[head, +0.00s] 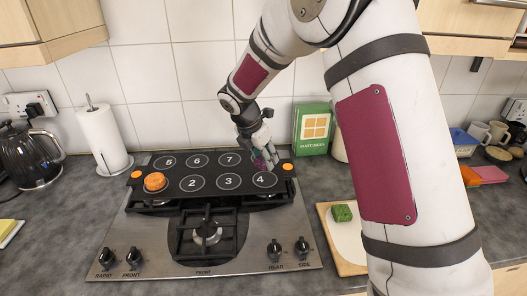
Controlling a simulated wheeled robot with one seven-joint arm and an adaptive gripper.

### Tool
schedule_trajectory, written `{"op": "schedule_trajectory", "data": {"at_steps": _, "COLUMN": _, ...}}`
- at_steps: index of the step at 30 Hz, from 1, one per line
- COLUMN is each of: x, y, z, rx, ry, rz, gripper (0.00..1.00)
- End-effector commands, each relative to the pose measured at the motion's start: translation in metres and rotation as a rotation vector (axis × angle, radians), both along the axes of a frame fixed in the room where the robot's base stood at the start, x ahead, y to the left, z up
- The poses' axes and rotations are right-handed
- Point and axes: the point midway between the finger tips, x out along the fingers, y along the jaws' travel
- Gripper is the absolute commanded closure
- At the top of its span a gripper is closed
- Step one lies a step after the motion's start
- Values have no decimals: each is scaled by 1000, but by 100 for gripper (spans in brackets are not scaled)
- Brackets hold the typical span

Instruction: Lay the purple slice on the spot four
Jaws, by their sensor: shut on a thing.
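My gripper (266,157) is shut on the purple slice (260,162), which is small and partly covered by the fingers. It holds the slice at the right part of the black numbered board (210,194), just above the spot four (265,180) in the picture. The spot four is a white-ringed circle with its number visible, and nothing lies on its visible part. I cannot tell whether the slice touches the board.
An orange round piece (155,181) lies at the board's front left. The board rests over a steel hob (150,240). A green block (342,213) sits on a cutting board (350,268) at right.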

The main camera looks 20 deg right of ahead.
Motion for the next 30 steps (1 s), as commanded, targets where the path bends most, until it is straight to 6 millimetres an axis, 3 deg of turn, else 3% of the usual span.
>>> {"op": "schedule_trajectory", "data": {"at_steps": 17, "x": 0, "y": 0, "z": -8, "rx": 0, "ry": 0, "rz": 0, "gripper": 87}}
{"op": "schedule_trajectory", "data": {"at_steps": 30, "x": 0, "y": 0, "z": -27, "rx": -1, "ry": 1, "rz": 1, "gripper": 87}}
